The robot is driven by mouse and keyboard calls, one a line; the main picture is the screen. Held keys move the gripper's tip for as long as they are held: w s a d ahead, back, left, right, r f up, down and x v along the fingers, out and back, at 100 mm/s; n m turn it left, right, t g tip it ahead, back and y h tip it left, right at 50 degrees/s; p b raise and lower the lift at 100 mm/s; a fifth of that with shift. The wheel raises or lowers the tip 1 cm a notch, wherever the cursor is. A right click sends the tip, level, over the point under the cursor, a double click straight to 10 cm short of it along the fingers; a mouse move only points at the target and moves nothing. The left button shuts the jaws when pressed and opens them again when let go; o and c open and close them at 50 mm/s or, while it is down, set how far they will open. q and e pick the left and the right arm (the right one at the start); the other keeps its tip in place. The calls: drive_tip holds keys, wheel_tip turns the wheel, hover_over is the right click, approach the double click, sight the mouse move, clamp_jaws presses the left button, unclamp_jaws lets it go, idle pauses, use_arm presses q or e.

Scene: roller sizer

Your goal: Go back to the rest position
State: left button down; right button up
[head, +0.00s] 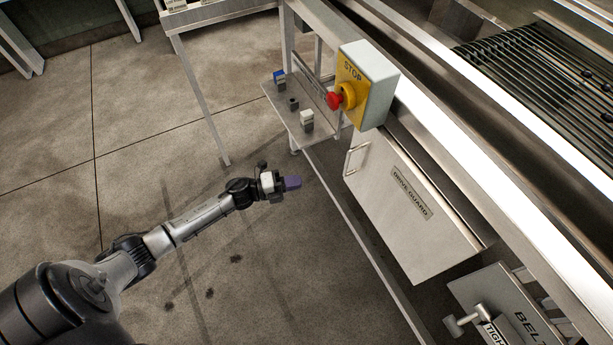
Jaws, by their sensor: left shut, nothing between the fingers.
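My left gripper (291,184) is at the end of my left arm, which comes in from the lower left. It is shut, with nothing seen between its fingers. It hangs over the floor, left of the drive guard and below the small shelf in the picture, apart from both. My right gripper is not in view.
A yellow box with a red stop button (335,101) sits on the machine frame. The drive guard (409,200) has a handle. A small shelf (318,129) holds several small blocks. A belt panel (500,290) with a T-handle is lower right. Open floor (100,170) lies left.

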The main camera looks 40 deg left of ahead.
use_arm(q)
drive_tip(key=shift+s+a, duration=0.25)
drive_tip(key=shift+s, duration=0.1)
